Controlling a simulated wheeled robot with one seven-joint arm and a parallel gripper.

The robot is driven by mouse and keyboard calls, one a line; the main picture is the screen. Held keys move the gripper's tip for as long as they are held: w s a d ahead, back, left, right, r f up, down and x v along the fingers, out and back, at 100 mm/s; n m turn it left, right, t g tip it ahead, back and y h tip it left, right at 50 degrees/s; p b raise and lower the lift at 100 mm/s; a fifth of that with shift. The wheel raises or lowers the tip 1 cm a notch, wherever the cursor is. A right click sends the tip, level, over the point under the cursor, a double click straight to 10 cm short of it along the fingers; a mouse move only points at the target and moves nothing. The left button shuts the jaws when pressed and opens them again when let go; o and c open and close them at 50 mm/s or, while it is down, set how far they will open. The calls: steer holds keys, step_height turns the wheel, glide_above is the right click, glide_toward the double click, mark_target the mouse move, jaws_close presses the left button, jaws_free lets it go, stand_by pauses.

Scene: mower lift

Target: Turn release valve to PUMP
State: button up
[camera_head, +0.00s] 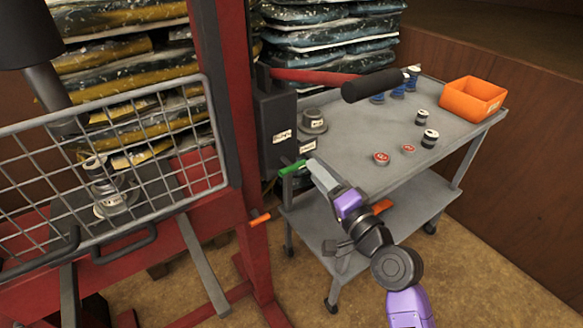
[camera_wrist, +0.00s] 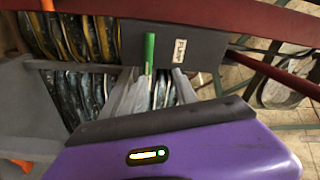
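The release valve's green handle (camera_head: 292,168) sticks out below the dark pump box (camera_head: 275,120) on the red lift post. A white label (camera_head: 282,136) is on the box, and a second label (camera_head: 308,145) sits just right of it. In the wrist view, the green handle (camera_wrist: 149,52) stands upright beside a label reading PUMP (camera_wrist: 180,51). My gripper (camera_head: 316,170) is just right of the handle in the head view. In the wrist view, my gripper's fingers (camera_wrist: 155,80) are apart, with the handle's near end between them; contact cannot be told.
A grey cart (camera_head: 350,140) stands right of the post, holding several small cans and an orange bin (camera_head: 472,98). A red pump lever (camera_head: 310,76) with a black grip reaches over the cart. A wire basket (camera_head: 100,170) is at left. An orange-tipped peg (camera_head: 260,218) protrudes below.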

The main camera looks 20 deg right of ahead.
mark_target(295, 170)
steer(key=shift+m+g+y, duration=0.4)
steer(key=shift+y, duration=0.1)
steer(key=shift+w+a+f+p, duration=0.1)
steer(key=shift+w+a+f, duration=0.4)
steer(key=shift+w, duration=0.7)
steer(key=shift+w+a+f+p, duration=0.15)
steer(key=shift+w+a, duration=0.55)
steer(key=shift+w, duration=0.5)
steer(key=shift+w+a+f+p, duration=0.1)
steer(key=shift+w+a+f, duration=0.4)
steer(key=shift+w, duration=0.7)
steer(key=shift+a+r, duration=0.1)
steer(key=shift+r, duration=0.05)
